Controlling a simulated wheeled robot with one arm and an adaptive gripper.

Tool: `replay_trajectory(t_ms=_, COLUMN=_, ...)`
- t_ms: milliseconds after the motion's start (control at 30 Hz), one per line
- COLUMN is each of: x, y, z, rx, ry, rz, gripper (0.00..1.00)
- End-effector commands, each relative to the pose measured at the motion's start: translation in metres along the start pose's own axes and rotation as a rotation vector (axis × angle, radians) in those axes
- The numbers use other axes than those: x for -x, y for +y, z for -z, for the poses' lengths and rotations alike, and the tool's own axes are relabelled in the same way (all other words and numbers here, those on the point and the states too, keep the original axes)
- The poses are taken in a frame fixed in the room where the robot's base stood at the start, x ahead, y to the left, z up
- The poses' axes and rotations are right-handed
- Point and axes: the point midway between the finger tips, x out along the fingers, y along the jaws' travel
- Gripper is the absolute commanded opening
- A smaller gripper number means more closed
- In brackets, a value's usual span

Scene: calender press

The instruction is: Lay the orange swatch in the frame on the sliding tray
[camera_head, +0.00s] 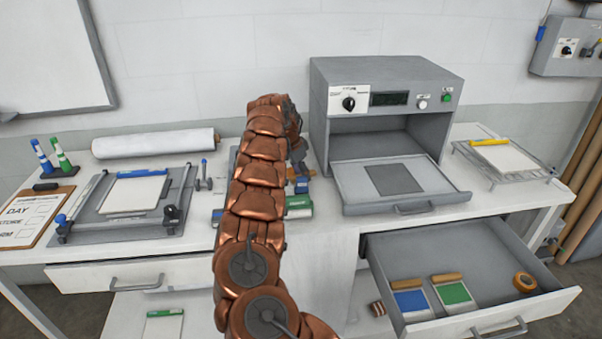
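I cannot make out the orange swatch for certain; a small orange-brown patch (301,171) shows beside my arm, mostly hidden. The sliding tray (350,187) is pulled out from the grey press (385,95). A flat dark grey square frame area (393,179) lies on it, and no swatch shows there. My copper arm reaches up the middle of the view. My gripper (299,150) is mostly hidden behind the arm, left of the press; only dark grey parts show, so its fingers cannot be judged.
Blue-edged (302,186) and green-edged (299,205) swatches sit partly behind my arm. A yellow-edged swatch (505,157) lies on a wire rack at right. A clamp board (92,228) holds a blue-edged sheet. The open drawer (440,255) holds swatches and an orange roll (524,282).

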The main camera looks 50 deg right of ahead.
Motion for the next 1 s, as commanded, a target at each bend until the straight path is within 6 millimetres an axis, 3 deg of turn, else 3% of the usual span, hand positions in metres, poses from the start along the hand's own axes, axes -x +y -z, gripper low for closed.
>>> replay_trajectory(t_ms=367, x=0.009, y=-0.001, z=0.001, rx=-0.001, ry=0.002, rz=0.002, gripper=0.47)
replay_trajectory(t_ms=1000, x=0.106, y=0.0, z=0.002, rx=-0.001, ry=0.0, rz=0.001, gripper=0.47)
